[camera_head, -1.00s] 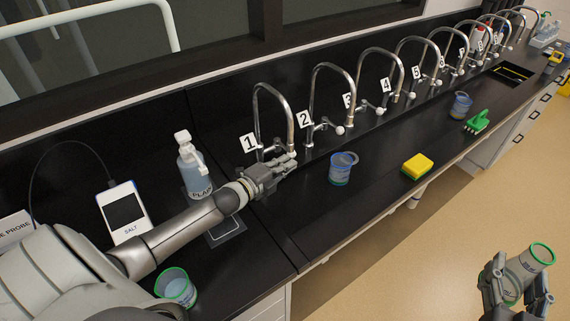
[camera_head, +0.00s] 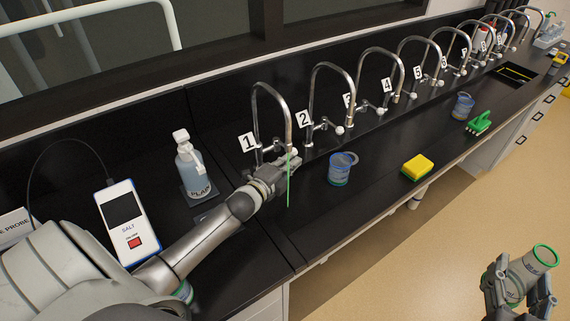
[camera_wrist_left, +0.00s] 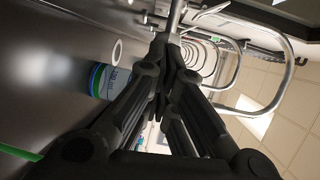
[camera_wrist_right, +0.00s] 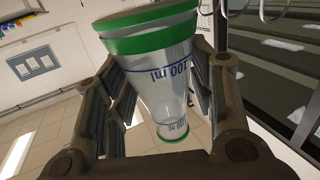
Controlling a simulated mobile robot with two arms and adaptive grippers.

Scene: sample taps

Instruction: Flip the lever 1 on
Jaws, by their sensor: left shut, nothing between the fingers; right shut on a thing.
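Tap 1 (camera_head: 272,112), a curved metal spout, stands beside its white "1" label (camera_head: 247,142). A thin green stream (camera_head: 289,185) runs straight down from its mouth; a green line also shows in the left wrist view (camera_wrist_left: 20,152). My left gripper (camera_head: 292,163) is shut and empty, at the foot of tap 1 beside the stream. It hides the lever of tap 1, so I cannot tell whether they touch. My right gripper (camera_head: 518,290) is shut on a clear, green-rimmed cup (camera_head: 534,262) with "100 ml" marks, held tilted over the floor; it fills the right wrist view (camera_wrist_right: 155,75).
A blue-tinted cup (camera_head: 341,170) stands right of tap 1, with a yellow sponge (camera_head: 416,166) beyond. Left are a spray bottle (camera_head: 190,168) and a salt meter (camera_head: 127,222). Several numbered taps run along the back. A green-rimmed cup is mostly hidden behind my left arm.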

